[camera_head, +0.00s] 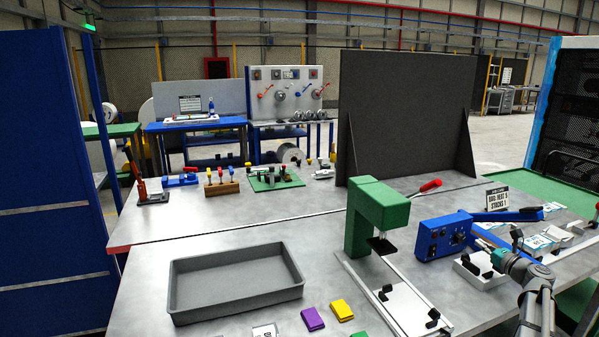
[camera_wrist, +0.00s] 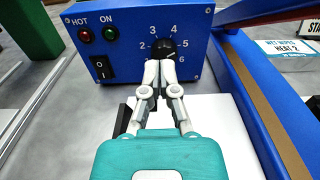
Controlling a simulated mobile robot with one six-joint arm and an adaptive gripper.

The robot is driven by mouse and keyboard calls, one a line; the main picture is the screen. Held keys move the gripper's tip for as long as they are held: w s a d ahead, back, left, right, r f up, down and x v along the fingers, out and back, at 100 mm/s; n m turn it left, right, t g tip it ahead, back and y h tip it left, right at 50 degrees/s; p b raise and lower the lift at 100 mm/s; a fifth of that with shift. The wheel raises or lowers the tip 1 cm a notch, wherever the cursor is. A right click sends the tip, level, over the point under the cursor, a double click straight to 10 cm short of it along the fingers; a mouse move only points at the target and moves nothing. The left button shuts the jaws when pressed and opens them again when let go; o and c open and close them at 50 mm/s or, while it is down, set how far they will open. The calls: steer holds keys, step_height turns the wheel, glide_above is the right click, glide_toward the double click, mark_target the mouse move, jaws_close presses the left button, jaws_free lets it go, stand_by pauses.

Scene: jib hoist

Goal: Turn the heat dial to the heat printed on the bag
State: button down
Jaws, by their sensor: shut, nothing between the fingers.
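The black heat dial (camera_wrist: 172,48) is on the front of the blue sealer box (camera_wrist: 110,18) in the wrist view, with the numbers 2 to 6 visible around it. I cannot tell where its pointer stands. My gripper (camera_wrist: 160,70) is shut and empty, its fingertips at the dial's lower edge; I cannot tell whether they touch it. A label (camera_wrist: 288,48) at the right reads "WET WIPES HEAT-2". In the head view the blue sealer (camera_head: 432,240) stands at the right, with my gripper (camera_head: 487,250) in front of it.
The sealer has a red and a green lamp and a black switch (camera_wrist: 102,67). Its long blue arm (camera_head: 505,216) extends right. A green press (camera_head: 370,205) stands left of it. A sign (camera_head: 497,198) stands behind. A grey tray (camera_head: 235,300) lies farther left.

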mark_target(459, 228)
steer(key=shift+x, duration=3.35)
steer(key=shift+f+b, duration=0.3)
steer(key=shift+b, duration=0.05)
steer(key=shift+d, duration=0.25)
steer(key=shift+w+r, duration=0.1)
steer(key=shift+r, duration=0.05)
steer(key=shift+r+p, duration=0.3)
steer(key=shift+p, duration=0.15)
steer(key=shift+v, duration=3.05)
